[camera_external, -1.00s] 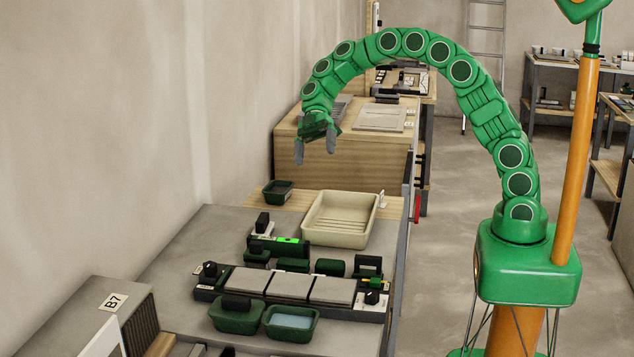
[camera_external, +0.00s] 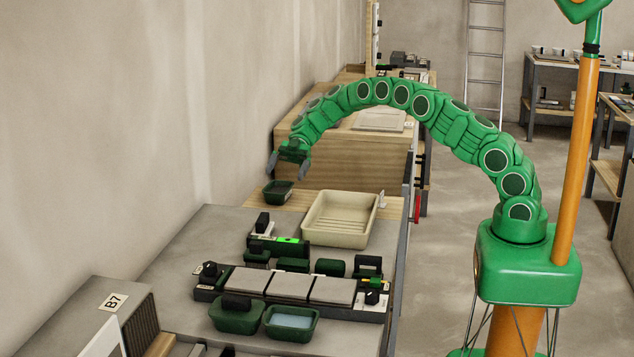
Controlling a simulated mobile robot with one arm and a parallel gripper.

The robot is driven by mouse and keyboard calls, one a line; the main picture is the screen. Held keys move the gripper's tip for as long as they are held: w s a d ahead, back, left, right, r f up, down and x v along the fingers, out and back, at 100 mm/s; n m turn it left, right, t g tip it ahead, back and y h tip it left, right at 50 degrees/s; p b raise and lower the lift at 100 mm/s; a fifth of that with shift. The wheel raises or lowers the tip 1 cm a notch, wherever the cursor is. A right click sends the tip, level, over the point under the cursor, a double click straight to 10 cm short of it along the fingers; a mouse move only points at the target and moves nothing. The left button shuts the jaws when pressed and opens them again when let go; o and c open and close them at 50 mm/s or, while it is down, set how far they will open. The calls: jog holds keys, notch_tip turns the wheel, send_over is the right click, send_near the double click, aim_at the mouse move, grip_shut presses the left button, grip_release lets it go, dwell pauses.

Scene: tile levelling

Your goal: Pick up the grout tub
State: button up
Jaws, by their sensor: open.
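A small dark green tub (camera_external: 278,192), which looks like the grout tub, stands at the back left of the bench on a wooden strip. My gripper (camera_external: 288,168) points down just above this tub, fingers apart and empty. The fingertips appear clear of its rim; the exact gap is hard to tell. Two larger green tubs stand at the front: one (camera_external: 238,321) has a black-handled item on it, the other (camera_external: 291,324) holds pale blue liquid.
A beige tray (camera_external: 341,219) stands right of the small tub. A levelling rig with grey tiles (camera_external: 289,286) lies across the bench, with several green blocks behind it. A wall rises close on the left. A wooden cabinet (camera_external: 345,157) stands behind.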

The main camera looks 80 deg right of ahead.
aim_at(272, 199)
jog(key=shift+w+d+f, duration=0.15)
jog(key=shift+d+f, duration=0.15)
jog(key=shift+f, duration=0.15)
jog(key=shift+x, duration=3.8)
jog(key=shift+f, duration=0.1)
jog(key=c, duration=1.2)
